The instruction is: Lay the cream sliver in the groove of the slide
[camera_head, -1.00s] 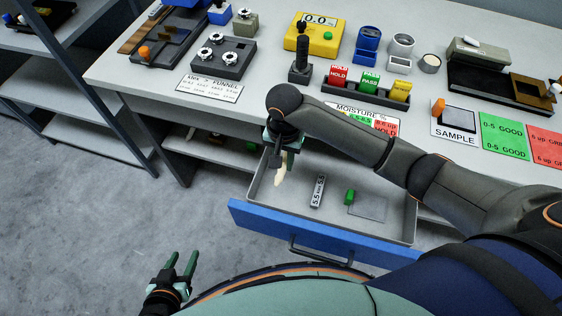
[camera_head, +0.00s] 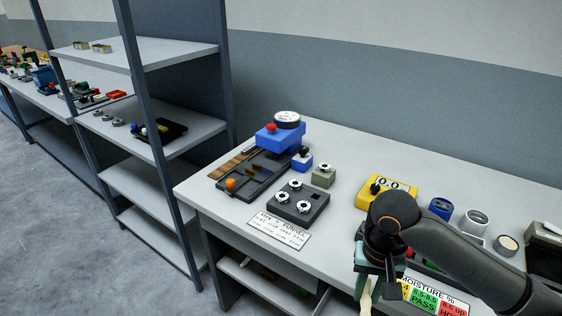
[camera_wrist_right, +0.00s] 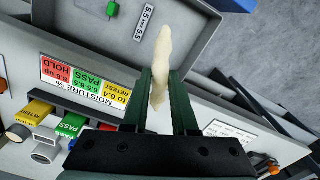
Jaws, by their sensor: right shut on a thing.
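My right gripper (camera_head: 376,278) is shut on the cream sliver (camera_head: 366,294), which hangs down from the fingers near the bench's front edge. In the right wrist view the sliver (camera_wrist_right: 162,48) sticks out beyond the two green fingers, over the open drawer. A dark device (camera_head: 266,181) with an orange knob (camera_head: 231,184), wooden strip and blue block stands on the bench, left of my right gripper. It looks like the slide; I cannot make out its groove clearly. My left gripper is not in view.
A dark block with white star-shaped pieces (camera_head: 299,205) and a label card (camera_head: 279,231) lie between the device and my gripper. A yellow meter (camera_head: 386,190) stands behind my right arm. The drawer (camera_wrist_right: 88,38) is open below. A shelf rack (camera_head: 150,60) stands left of the bench.

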